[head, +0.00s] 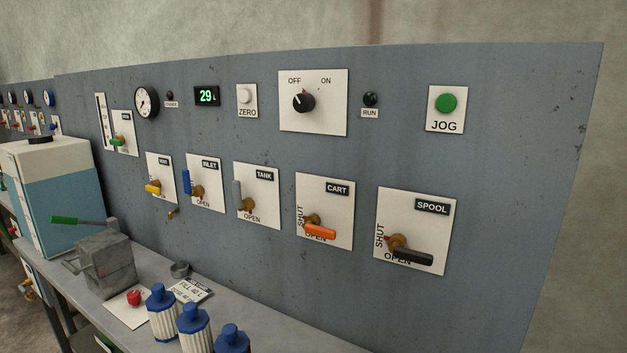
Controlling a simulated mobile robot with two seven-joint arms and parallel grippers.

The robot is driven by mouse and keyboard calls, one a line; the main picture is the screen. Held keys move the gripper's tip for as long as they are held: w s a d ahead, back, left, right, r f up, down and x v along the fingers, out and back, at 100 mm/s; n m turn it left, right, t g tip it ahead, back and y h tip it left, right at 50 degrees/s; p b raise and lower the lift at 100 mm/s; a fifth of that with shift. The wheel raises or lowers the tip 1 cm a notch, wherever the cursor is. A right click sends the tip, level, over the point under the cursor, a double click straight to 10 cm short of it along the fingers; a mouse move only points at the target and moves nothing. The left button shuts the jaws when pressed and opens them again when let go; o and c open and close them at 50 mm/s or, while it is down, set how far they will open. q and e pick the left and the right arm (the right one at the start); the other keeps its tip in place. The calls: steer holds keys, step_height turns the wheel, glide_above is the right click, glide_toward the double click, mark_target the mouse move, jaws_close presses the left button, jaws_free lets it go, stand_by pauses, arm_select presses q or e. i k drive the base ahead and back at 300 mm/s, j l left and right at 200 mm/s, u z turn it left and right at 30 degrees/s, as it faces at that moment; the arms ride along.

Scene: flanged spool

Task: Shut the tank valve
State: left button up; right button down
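The tank valve (237,194) is on a white plate (268,203) in the middle of the grey panel, under a black TANK label. Its grey lever stands upright along the plate's left side, above a brass body. The word OPEN shows below the body. No SHUT word is readable on this plate; on the CART and SPOOL plates SHUT runs up the left side, where this lever stands. Neither of my grippers is in view.
The inlet valve (186,182) has an upright blue lever; the cart valve (320,231) and spool valve (413,255) levers point right along OPEN. A grey block (110,272) with a green-handled lever and several blue-capped bottles (162,318) stand on the bench below.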

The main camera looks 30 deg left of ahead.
mark_target(248, 204)
steer(key=u, duration=1.95)
